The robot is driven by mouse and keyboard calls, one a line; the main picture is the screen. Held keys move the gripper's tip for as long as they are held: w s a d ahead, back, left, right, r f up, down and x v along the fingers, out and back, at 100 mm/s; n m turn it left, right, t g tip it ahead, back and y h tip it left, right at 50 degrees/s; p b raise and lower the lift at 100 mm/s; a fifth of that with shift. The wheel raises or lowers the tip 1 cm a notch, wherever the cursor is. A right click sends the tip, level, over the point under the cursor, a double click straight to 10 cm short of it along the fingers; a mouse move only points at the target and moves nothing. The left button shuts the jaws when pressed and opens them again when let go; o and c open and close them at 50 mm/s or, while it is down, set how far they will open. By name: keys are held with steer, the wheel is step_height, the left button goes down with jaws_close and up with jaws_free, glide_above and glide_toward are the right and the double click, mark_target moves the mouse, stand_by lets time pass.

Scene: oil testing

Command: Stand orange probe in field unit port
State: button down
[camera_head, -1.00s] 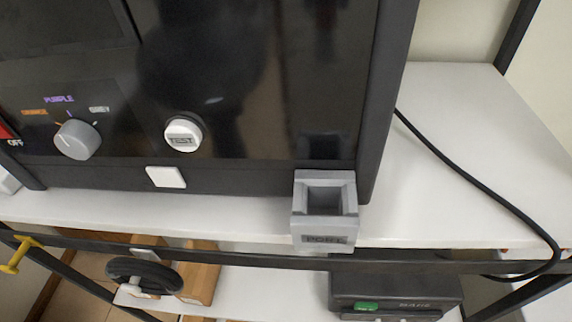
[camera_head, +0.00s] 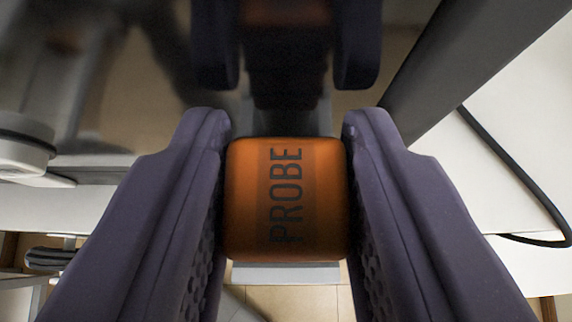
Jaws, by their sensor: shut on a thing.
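The orange probe (camera_head: 288,200), marked PROBE, is in the middle of the view. My gripper (camera_head: 287,175) is shut on it, with one dark purple finger against each side. The grey field unit port (camera_head: 286,273) is mostly hidden behind and below the probe. Only its front edge shows under the probe, and a grey part shows above it. The probe's lower end is hidden, so I cannot tell whether it is in the port or above it. The glossy dark front of the field unit (camera_head: 100,75) is close behind and mirrors the fingers and the probe.
The unit's dark frame edge (camera_head: 425,80) runs diagonally at the right. A white shelf (camera_head: 530,130) lies beyond it with a black cable (camera_head: 510,165) across it. A round light knob or button (camera_head: 25,145) is at the left edge.

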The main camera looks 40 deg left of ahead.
step_height(320, 180, down, 4)
steer(key=shift+s+r, duration=0.1)
steer(key=shift+w, duration=0.2)
steer(key=shift+s, duration=0.1)
steer(key=shift+f+b, duration=0.35)
steer(key=shift+b, duration=0.05)
steer(key=c, duration=0.7)
jaws_free()
steer(key=shift+c, duration=0.2)
steer(key=shift+r, duration=0.15)
